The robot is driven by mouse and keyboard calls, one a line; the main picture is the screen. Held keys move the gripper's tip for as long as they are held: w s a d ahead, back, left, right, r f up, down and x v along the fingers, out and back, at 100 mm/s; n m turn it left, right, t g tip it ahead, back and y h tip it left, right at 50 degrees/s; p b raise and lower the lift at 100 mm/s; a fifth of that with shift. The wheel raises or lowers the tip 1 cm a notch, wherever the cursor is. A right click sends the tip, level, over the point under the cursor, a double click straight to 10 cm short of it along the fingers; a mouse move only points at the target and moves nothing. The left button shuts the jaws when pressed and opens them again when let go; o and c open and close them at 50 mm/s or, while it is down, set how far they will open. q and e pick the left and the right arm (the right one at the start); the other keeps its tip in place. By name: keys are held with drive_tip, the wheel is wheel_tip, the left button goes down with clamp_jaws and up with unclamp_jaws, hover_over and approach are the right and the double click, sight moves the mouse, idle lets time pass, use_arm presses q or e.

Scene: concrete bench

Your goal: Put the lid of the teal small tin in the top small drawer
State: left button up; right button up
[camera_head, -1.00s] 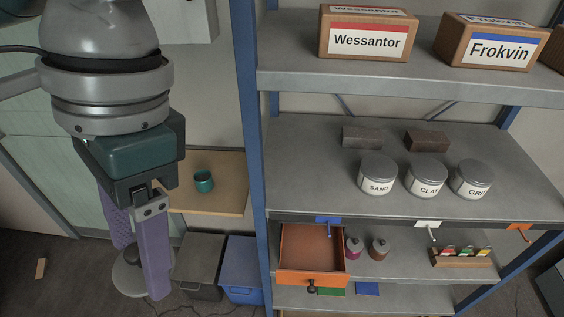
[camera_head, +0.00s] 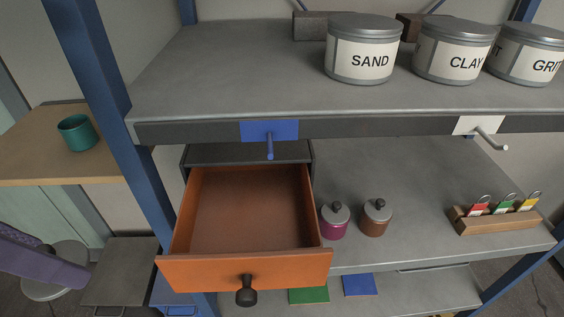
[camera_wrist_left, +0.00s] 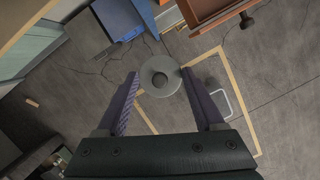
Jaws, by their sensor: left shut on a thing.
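The teal small tin (camera_head: 77,133) stands without a lid on a wooden surface at the left of the head view. Its round grey lid with a dark knob shows between my left fingertips (camera_wrist_left: 160,76) in the wrist view, the lid's rim (camera_wrist_left: 150,88) held above the floor. In the head view the lid (camera_head: 42,288) and a purple finger of my left gripper (camera_head: 40,262) are at the lower left, left of the shelf. The top small drawer (camera_head: 245,272), orange with a dark knob, is pulled open and looks empty. My right gripper is not in view.
A blue shelf post (camera_head: 115,130) stands between the lid and the drawer. A grey shelf with a blue hook (camera_head: 269,140) overhangs the drawer's back. A magenta tin (camera_head: 334,228) and a brown tin (camera_head: 375,224) stand right of the drawer. A blue bin (camera_wrist_left: 125,20) is below.

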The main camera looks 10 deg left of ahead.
use_arm(q)
drive_tip(key=shift+w+f+m, duration=0.15)
drive_tip(key=shift+f+m, duration=0.35)
drive_tip(key=shift+f, duration=0.15)
drive_tip(key=shift+w+d+f+b, duration=0.15)
drive_tip(key=shift+w+b, duration=0.05)
drive_tip(key=shift+b, duration=0.35)
drive_tip(key=w+d+b, duration=0.2)
drive_tip(key=b, duration=0.1)
drive_tip(key=p, duration=0.2)
hover_over(252, 237)
drive_tip(key=s, duration=0.1)
wheel_tip(252, 237, down, 2)
drive_tip(key=shift+f+m, duration=0.1)
drive_tip(key=shift+m, duration=0.2)
drive_tip(key=shift+f, duration=2.2)
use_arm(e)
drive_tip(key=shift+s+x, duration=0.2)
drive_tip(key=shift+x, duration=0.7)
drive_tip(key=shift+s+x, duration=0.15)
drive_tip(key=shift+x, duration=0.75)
use_arm(q)
drive_tip(key=shift+a+f+b, duration=0.1)
drive_tip(key=shift+b, duration=0.2)
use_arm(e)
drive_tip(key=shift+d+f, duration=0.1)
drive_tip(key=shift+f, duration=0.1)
